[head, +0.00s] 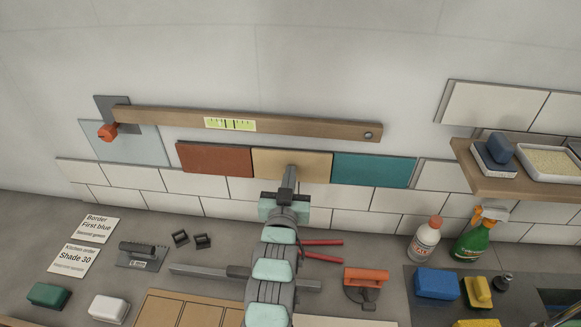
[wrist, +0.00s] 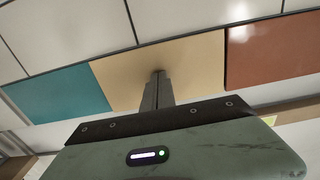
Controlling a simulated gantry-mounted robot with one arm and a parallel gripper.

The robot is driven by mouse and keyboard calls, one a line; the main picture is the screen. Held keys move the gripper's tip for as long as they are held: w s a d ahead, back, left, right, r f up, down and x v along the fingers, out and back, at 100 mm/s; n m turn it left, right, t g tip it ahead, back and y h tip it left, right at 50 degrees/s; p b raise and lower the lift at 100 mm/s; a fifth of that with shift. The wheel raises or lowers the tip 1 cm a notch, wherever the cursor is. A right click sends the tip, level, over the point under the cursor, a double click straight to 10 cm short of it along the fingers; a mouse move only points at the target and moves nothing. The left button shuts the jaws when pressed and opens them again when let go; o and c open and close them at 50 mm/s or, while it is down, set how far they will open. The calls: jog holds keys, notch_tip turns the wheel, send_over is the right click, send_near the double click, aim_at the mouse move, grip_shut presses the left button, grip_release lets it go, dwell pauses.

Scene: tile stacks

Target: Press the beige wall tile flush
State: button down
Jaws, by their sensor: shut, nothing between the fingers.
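The beige wall tile (head: 307,165) sits in the wall row between a rust-red tile (head: 214,159) and a teal tile (head: 374,170). My gripper (head: 290,170) is shut and empty, its fingertips at the lower middle of the beige tile. In the wrist view the closed fingertips (wrist: 158,74) appear against or very close to the face of the beige tile (wrist: 190,58); contact cannot be told for sure. A dark gap shows between the beige tile and the rust-red tile (wrist: 270,52). The teal tile (wrist: 62,92) is on its other side.
A wooden spirit level (head: 300,126) spans just above the coloured tiles. A wooden shelf (head: 510,182) with a tray juts out at right.

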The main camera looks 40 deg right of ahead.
jog(key=shift+w+d+f+b, duration=0.2)
jog(key=shift+d+b, duration=0.05)
jog(key=shift+b, duration=0.05)
dwell(0.6)
jog(key=shift+r+v, duration=0.2)
jog(key=shift+v, duration=2.75)
jog(key=p+v, duration=0.4)
jog(key=v, duration=0.6)
jog(key=shift+s+a, duration=0.25)
jog(key=shift+a, duration=0.1)
jog(key=shift+r, duration=0.1)
